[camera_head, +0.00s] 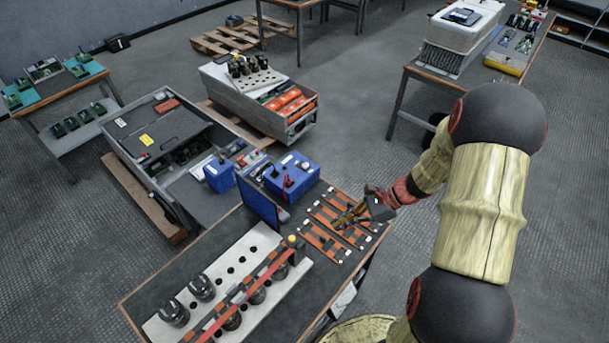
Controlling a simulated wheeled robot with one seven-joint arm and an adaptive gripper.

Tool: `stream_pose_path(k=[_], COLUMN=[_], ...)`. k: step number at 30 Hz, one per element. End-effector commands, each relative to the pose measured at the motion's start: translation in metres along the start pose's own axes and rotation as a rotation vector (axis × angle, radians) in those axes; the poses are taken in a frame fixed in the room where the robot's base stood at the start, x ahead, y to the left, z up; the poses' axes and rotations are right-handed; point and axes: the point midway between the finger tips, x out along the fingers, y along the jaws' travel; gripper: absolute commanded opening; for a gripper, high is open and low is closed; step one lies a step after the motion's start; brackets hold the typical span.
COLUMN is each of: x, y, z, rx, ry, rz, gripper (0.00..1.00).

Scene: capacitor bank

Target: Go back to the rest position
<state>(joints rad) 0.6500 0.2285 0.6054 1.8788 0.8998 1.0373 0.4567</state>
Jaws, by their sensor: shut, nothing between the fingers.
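My gripper (349,216) is at the end of my arm, over the right end of the workbench (185,263). Its fingers are shut with nothing visible between them. They point left, above several flat orange-and-black bars (323,238) lying on the bench. I cannot tell whether the fingertips touch the bars. My arm comes in from the lower right, bent at a high elbow, and covers part of the floor on the right.
A white capacitor board (165,332) with several dark cylinders and a red strip lies at the bench's front left. A blue box (292,174) and an upright dark-blue panel (258,203) stand left of my gripper. Crates (215,88) stand behind. Floor (350,110) is clear beyond.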

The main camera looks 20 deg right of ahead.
Motion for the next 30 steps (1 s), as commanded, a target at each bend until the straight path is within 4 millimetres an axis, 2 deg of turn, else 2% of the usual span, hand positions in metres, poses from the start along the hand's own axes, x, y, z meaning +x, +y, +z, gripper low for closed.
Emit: stream_pose_path(k=[8, 10, 12, 14, 18, 23, 30], x=[0.000, 0.002, 0.004, -0.003, -0.026, -0.050, -0.090], y=[0.000, 0.011, 0.032, 0.049, 0.073, 0.090, 0.111], z=[-0.001, -0.007, -0.013, -0.015, -0.003, 0.018, 0.064], rx=[-0.035, -0.095, -0.159, -0.240, -0.462, -0.707, -1.124], ry=[0.004, 0.024, 0.044, 0.076, 0.169, 0.277, 0.485], rz=[0.000, 0.033, 0.087, 0.131, 0.220, 0.308, 0.428], gripper=[0.00, 0.00, 0.00, 0.00, 0.00, 0.00, 0.00])
